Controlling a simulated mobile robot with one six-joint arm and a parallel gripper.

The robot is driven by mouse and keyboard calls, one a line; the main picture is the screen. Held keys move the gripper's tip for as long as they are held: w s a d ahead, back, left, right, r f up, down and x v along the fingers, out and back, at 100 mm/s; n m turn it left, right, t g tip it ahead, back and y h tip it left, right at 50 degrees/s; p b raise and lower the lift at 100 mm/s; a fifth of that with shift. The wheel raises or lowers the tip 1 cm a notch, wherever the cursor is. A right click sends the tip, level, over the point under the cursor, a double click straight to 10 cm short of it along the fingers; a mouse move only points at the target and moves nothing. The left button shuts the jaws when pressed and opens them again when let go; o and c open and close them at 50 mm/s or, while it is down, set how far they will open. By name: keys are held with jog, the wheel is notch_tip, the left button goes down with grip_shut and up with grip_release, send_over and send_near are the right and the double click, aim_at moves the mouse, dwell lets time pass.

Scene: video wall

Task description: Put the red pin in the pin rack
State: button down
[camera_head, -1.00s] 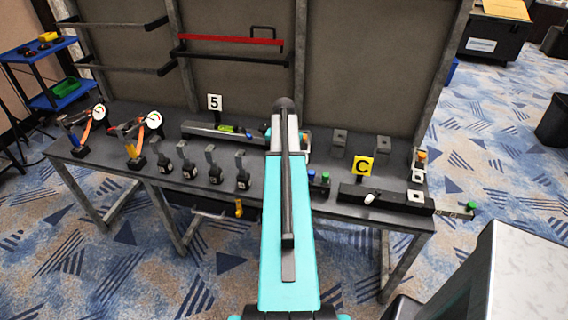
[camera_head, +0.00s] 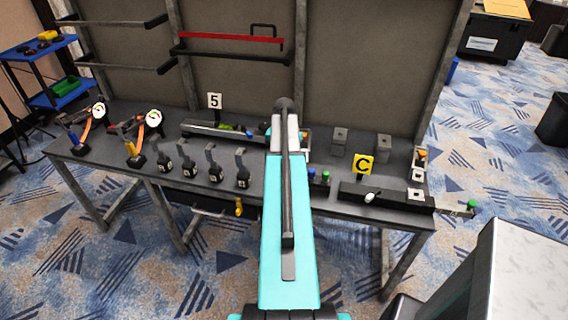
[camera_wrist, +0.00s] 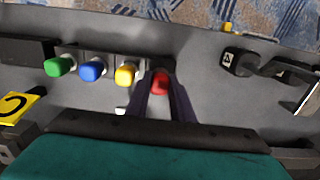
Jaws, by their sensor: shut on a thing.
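The red pin (camera_wrist: 160,82) is in the wrist view, between the two dark fingers of my gripper (camera_wrist: 162,92), which is shut on it. It is in line with a yellow pin (camera_wrist: 126,73), a blue pin (camera_wrist: 93,68) and a green pin (camera_wrist: 59,66), which stand in a row with pale sockets behind them. This row looks like the pin rack; I cannot tell whether the red pin is seated in it. In the head view, my arm hides my gripper and the red pin; the blue pin (camera_head: 311,173) and the green pin (camera_head: 325,176) show just right of the arm.
The dark bench (camera_head: 110,165) also carries several black upright handles (camera_head: 188,160), two gauges (camera_head: 153,118), a yellow C sign (camera_head: 363,164) and a long black block (camera_head: 400,198).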

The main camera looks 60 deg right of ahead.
jog(key=shift+f, duration=0.5)
jog(key=c, duration=1.5)
grip_release()
jog(key=shift+o, duration=0.6)
jog(key=o, duration=0.4)
jog(key=shift+s, duration=0.1)
jog(key=shift+r+p, duration=1.85)
jog(key=shift+r, duration=1.65)
